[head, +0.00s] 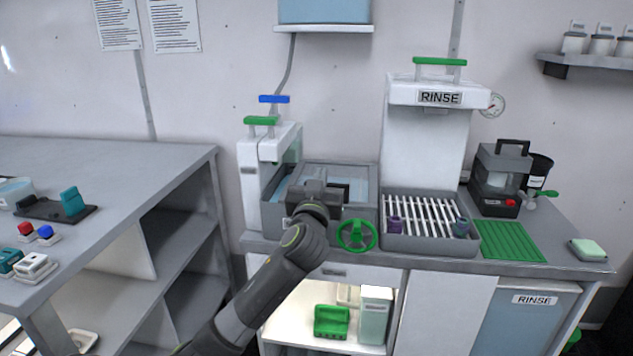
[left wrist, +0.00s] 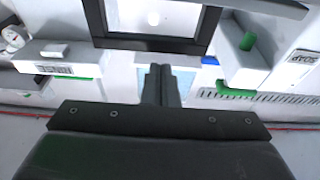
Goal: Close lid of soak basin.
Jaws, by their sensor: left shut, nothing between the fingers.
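The soak basin (head: 367,210) is a grey box set in the counter, left of the rinse station. A grey-framed panel (head: 365,172) shows at its top, with pale blue inside. I cannot tell clearly which part is the lid or how far it is tilted. My left gripper (head: 322,188) is in front of the basin and hides part of its front and rim. In the left wrist view its fingers (left wrist: 160,85) are shut together with nothing between them, near a dark square frame (left wrist: 150,43). Contact cannot be told. My right gripper is not in view.
A white dispenser with a green handle (head: 260,120) stands left of the basin. A green wheel (head: 356,235) sticks out at the front. The rinse station (head: 425,150) and a slatted tray (head: 440,245) are on the right. A grey shelf bench (head: 130,165) stands left.

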